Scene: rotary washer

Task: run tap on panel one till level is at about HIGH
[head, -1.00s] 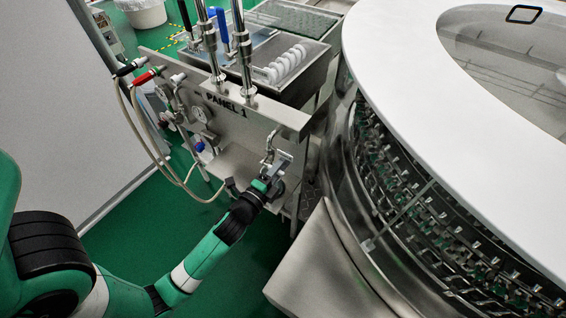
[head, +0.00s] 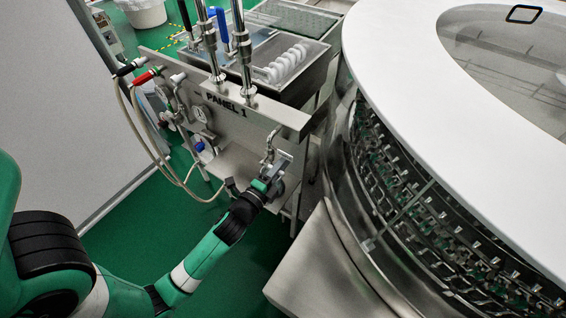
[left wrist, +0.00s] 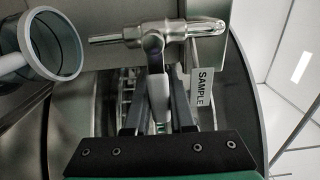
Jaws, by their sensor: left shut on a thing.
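The panel marked PANEL 1 (head: 245,118) stands upright left of the washer in the head view. A metal tap (head: 268,150) sits low on its right side. In the left wrist view the tap (left wrist: 190,30) lies crosswise, with a SAMPLE tag (left wrist: 203,87) hanging beside it. My left gripper (head: 275,180) is at this tap. In the left wrist view, my left gripper (left wrist: 159,90) has its fingers on both sides of the tap's handle (left wrist: 155,82) and is shut on it. No level reading can be made out. My right gripper is not in view.
The large round washer (head: 400,110) stands close to the right of the panel. A round clear-faced part (left wrist: 52,45) is left of the tap in the left wrist view. Hoses (head: 150,140) hang at the panel's left. Green floor (head: 120,240) is open in front.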

